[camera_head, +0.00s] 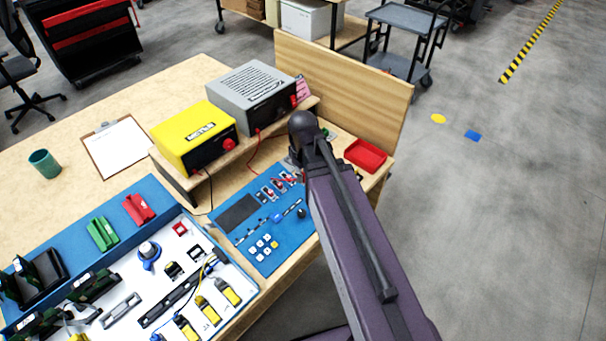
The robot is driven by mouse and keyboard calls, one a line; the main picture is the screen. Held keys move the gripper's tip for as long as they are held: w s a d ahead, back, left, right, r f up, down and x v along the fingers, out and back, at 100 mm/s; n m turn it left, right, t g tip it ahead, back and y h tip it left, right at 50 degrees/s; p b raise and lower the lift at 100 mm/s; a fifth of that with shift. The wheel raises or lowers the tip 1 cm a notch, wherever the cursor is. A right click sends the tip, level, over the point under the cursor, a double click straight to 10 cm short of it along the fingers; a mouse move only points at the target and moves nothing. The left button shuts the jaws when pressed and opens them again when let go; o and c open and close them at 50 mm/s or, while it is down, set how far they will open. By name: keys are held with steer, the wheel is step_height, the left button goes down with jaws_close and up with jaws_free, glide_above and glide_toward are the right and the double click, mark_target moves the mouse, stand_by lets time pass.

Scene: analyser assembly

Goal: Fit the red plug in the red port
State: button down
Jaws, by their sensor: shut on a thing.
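My arm reaches in from the lower right, and its dark joint is over the right part of the bench. My gripper cannot be made out; the arm hides that area. I cannot tell which part is the red plug, and none shows clearly. The red port is not certain either. A small red square part (180,229) sits on the white panel (190,262). A red block (139,208) lies on the blue strip behind it. Small red parts (288,178) sit on the blue panel (285,239), close to my arm.
A yellow box (184,133) and a grey box (252,88) stand on a wooden shelf, with a thin red cable (255,150) hanging down. A red tray (366,155) lies right of my arm. A wooden board (345,85) stands behind. A clipboard (117,146) and green cup (44,163) are left.

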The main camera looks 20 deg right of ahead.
steer(key=shift+r+p, duration=1.6)
steer(key=shift+r, duration=0.2)
steer(key=s+a, duration=0.2)
steer(key=a, duration=3.6)
steer(key=shift+s+a, duration=0.25)
steer(key=shift+s, duration=0.15)
stand_by(1.5)
steer(key=shift+f, duration=0.15)
stand_by(0.3)
